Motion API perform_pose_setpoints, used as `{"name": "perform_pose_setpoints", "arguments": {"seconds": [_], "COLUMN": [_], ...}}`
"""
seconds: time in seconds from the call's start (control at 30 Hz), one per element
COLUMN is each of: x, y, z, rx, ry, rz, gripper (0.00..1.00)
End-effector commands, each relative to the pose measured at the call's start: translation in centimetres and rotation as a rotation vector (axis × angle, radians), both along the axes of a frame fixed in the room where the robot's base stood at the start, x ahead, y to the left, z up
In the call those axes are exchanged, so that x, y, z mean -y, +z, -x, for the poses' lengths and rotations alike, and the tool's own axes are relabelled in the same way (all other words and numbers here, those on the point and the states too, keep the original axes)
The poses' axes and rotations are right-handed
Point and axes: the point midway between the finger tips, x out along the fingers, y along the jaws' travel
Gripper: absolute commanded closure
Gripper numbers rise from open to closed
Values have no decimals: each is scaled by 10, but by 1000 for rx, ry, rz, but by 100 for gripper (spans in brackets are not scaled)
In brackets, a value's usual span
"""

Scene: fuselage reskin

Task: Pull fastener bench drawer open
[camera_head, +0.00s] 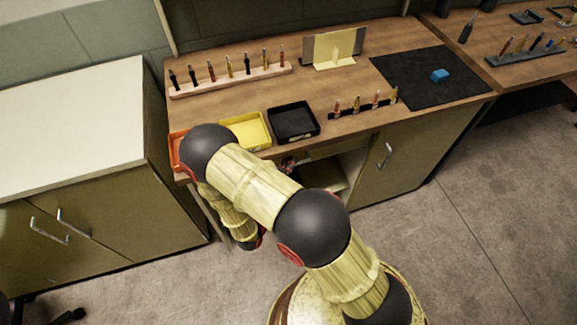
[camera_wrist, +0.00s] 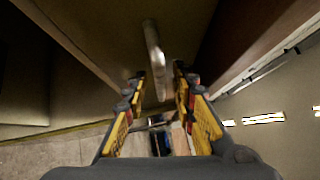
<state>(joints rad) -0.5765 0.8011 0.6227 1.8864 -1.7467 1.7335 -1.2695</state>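In the wrist view my gripper (camera_wrist: 160,80) has its two yellow-and-black fingers apart. A pale metal bar handle (camera_wrist: 152,42) on a brownish front panel (camera_wrist: 100,32) runs down into the gap between the fingertips. I see space on both sides of the handle, and no clear contact. In the head view the wooden fastener bench (camera_head: 222,68) stands at the back. My arm covers the left part of its front, so the drawer and my gripper's fingers cannot be made out there.
The bench top holds a yellow tray (camera_head: 249,129), a black tray (camera_head: 293,122) and racks of fasteners. Below are a partly visible open cavity (camera_head: 335,172) and a cabinet door with a handle (camera_head: 385,155). A white-topped cabinet (camera_head: 75,120) stands left. Floor is clear at right.

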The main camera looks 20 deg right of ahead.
Motion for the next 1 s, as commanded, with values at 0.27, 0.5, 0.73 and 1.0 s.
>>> {"name": "perform_pose_setpoints", "arguments": {"seconds": [0.27, 0.5, 0.73, 1.0], "x": [0, 0, 0, 0], "y": [0, 0, 0, -1], "z": [0, 0, 0, 0], "rx": [0, 0, -1, -1], "ry": [0, 0, 0, 0], "rz": [0, 0, -1, -1], "gripper": [77, 91, 100, 100]}}
